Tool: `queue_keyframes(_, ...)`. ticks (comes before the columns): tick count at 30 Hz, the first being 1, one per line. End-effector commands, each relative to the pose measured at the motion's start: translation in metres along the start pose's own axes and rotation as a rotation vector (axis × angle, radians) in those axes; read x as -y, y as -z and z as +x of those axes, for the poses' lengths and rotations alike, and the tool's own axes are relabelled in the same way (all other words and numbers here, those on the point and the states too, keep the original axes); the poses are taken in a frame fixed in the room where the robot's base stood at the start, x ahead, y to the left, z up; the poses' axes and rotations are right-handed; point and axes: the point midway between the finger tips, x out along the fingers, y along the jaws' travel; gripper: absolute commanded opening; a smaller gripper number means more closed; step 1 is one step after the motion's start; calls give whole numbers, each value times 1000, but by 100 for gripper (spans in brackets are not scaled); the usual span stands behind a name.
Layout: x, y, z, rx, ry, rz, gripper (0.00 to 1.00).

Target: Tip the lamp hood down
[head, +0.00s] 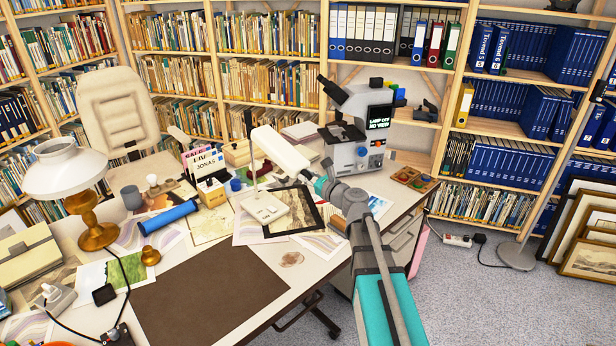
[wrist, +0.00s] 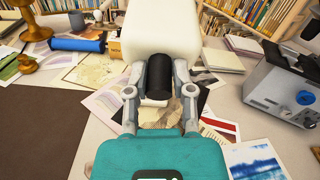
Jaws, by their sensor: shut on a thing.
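The white lamp hood (head: 283,146) is a long pale block on a thin upright stem above a white base (head: 265,207). In the head view it slopes down toward its right end. In the wrist view the hood (wrist: 160,32) fills the top middle, with a black cylindrical grip (wrist: 158,72) at its near end. My gripper (wrist: 159,84) has its two grey fingers on either side of this grip and is shut on it. In the head view my gripper (head: 317,181) is at the hood's right end; the finger contact is too small to tell there.
A microscope (head: 358,125) stands close behind and right of the hood. A brass lamp with a white shade (head: 65,168), a blue roll (head: 168,217) and a card box (head: 207,172) are to the left. A brown desk mat (head: 212,295) is bare in front.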

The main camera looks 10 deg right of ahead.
Motion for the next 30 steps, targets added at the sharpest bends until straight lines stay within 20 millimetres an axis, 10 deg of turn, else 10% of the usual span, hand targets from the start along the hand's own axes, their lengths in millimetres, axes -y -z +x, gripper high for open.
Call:
queue_keyframes(1,0,0,1,0,-3,-2,0)
queue_keyframes(2,0,0,1,0,-3,-2,35)
queue_keyframes(7,0,0,1,1,-2,-1,65)
queue_keyframes(30,-1,0,-30,1,0,0,65)
